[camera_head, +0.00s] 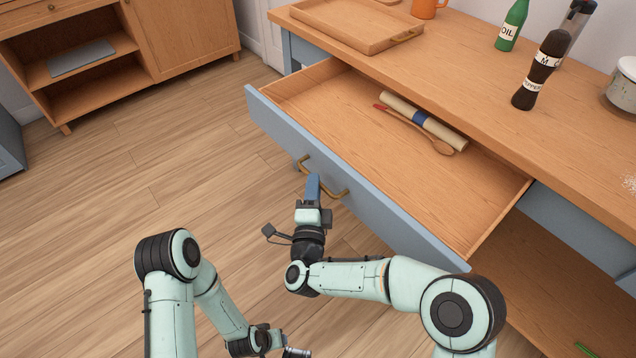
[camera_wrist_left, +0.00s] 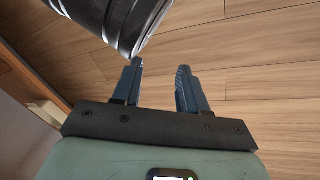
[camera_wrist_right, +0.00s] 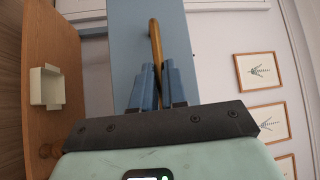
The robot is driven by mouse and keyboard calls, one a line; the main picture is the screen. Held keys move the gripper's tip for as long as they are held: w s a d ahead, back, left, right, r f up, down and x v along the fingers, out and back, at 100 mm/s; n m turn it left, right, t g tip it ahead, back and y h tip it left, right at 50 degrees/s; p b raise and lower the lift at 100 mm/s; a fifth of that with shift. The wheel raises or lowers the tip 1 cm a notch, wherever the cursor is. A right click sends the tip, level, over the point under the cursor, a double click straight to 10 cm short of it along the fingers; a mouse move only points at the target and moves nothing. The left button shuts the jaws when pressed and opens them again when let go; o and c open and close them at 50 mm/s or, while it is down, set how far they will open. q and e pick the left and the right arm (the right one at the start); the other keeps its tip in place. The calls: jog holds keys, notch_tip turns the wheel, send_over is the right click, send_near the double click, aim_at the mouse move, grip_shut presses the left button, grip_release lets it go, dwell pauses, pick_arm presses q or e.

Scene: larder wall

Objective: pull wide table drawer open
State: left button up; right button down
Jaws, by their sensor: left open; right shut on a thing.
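The wide table drawer (camera_head: 345,185) has a blue-grey front and stands pulled out from the wooden table (camera_head: 460,75). A rolled mat with a blue band (camera_head: 421,117) and a wooden spoon (camera_head: 440,147) lie inside it. My right gripper (camera_head: 313,182) is at the drawer's brass handle (camera_head: 341,194). In the right wrist view its blue fingers (camera_wrist_right: 157,85) are shut on the handle (camera_wrist_right: 155,42). My left gripper (camera_wrist_left: 160,75) is open and empty over the floor in the left wrist view. In the head view it is low, at the bottom edge.
On the tabletop stand a wooden tray (camera_head: 345,25), an orange mug (camera_head: 427,8), a green oil bottle (camera_head: 511,27), a dark pepper mill (camera_head: 540,70) and a white pot (camera_head: 624,88). A wooden cabinet (camera_head: 180,38) is at the back left. The floor (camera_head: 150,140) between is clear.

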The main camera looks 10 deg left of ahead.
jog(key=shift+r, duration=0.1)
jog(key=c, duration=1.2)
grip_release()
jog(key=shift+o, duration=0.2)
pick_arm(q)
jog(key=shift+w+d+r+p, duration=0.25)
jog(key=shift+r+p, duration=0.1)
jog(key=shift+r, duration=0.2)
jog(key=shift+w+d+r+p, duration=0.1)
jog(key=shift+w+r+p, duration=0.1)
jog(key=shift+r+p, duration=0.25)
pick_arm(e)
jog(key=v, duration=1.3)
jog(key=shift+s, duration=0.2)
